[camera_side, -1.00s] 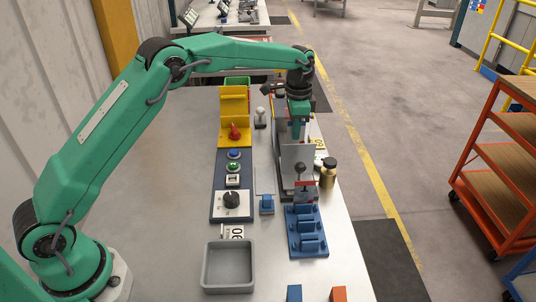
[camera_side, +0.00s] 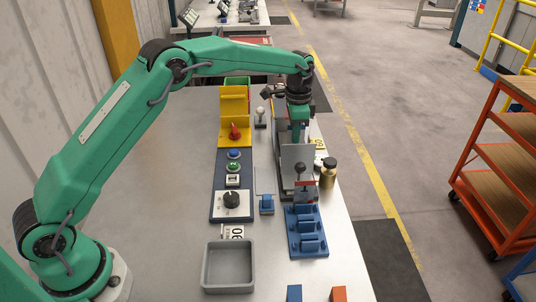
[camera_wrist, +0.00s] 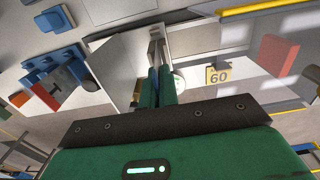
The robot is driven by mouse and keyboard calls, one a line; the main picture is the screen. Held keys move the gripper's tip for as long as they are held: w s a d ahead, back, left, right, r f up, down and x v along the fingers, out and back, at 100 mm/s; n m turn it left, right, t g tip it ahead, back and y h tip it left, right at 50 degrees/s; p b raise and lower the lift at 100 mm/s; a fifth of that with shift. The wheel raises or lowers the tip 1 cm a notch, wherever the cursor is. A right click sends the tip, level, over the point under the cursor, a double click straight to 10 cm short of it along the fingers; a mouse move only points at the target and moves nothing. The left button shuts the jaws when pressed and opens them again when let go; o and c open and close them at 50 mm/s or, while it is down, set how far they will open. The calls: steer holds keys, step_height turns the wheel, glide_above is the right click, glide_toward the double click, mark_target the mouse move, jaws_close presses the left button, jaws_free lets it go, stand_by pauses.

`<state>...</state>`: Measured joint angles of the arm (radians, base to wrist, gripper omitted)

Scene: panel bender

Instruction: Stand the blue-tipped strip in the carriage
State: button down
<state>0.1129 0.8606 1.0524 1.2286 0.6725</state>
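My gripper (camera_side: 299,139) points down among the grey plates of the bender on the right side of the bench. In the wrist view its two dark blue-green fingers (camera_wrist: 159,86) are close together, beside a pale upright plate (camera_wrist: 118,68). A narrow grey slotted part (camera_wrist: 157,42) lies just beyond the fingertips. The side view has a grey plate (camera_side: 297,160) in front of the fingers, hiding their tips. I cannot clearly pick out the blue-tipped strip or the carriage, nor tell whether something thin is between the fingers.
A blue slotted rack (camera_side: 307,245) stands in front of the bender, with a grey tray (camera_side: 229,265) to its left. A control panel with a dial (camera_side: 231,201), a yellow stand (camera_side: 234,103) and a brass weight (camera_side: 328,173) flank the bender. The bench's left is clear.

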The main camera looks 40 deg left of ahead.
steer(key=shift+f, duration=0.75)
steer(key=c, duration=1.3)
jaws_free()
steer(key=shift+r, duration=0.1)
steer(key=shift+r, duration=4.4)
steer(key=shift+r, duration=0.1)
